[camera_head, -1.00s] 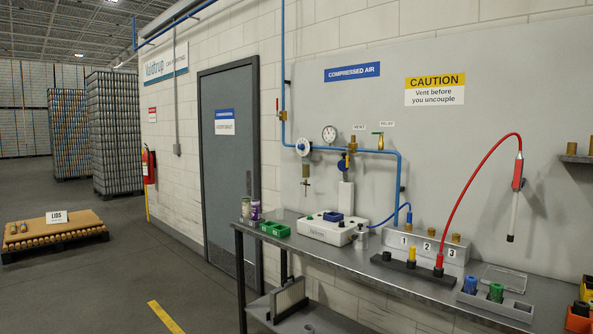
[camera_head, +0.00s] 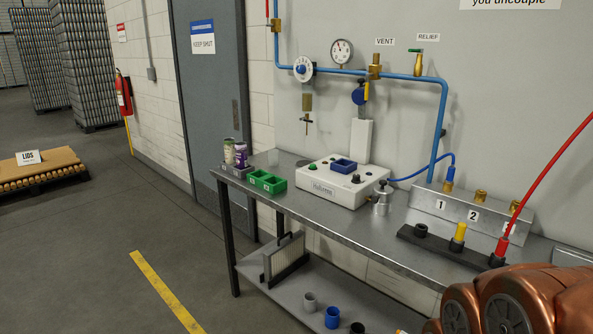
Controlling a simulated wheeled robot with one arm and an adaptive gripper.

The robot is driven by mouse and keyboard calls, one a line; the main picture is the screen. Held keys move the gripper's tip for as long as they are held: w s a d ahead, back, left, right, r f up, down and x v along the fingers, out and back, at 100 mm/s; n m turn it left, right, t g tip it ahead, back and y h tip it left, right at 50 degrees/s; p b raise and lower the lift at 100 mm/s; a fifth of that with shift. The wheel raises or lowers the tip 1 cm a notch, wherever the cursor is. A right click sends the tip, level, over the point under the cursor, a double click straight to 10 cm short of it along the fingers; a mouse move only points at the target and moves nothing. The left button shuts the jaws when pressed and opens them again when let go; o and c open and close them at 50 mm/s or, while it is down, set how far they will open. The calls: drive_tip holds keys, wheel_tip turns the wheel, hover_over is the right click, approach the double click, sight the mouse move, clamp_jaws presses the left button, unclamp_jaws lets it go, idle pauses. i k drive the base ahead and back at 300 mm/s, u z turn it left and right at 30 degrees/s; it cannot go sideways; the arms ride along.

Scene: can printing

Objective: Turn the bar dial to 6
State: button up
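A round white dial (camera_head: 303,68) with a blue centre and small marks around its face sits on the blue air pipe on the wall, left of the gauge. Its marks are too small to read, so I cannot tell its setting. A round pressure gauge (camera_head: 342,52) with a white face is just to its right and higher; its reading is not clear. My gripper is not in view. Only copper-coloured links of my arm show at the lower right corner, well away from the dial.
A steel bench (camera_head: 345,232) runs along the wall below the pipe. A red hose (camera_head: 551,177) curves down at the right.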

sight(301, 69)
drive_tip(key=u, duration=0.4)
drive_tip(key=i, duration=2.05)
drive_tip(key=u, duration=0.65)
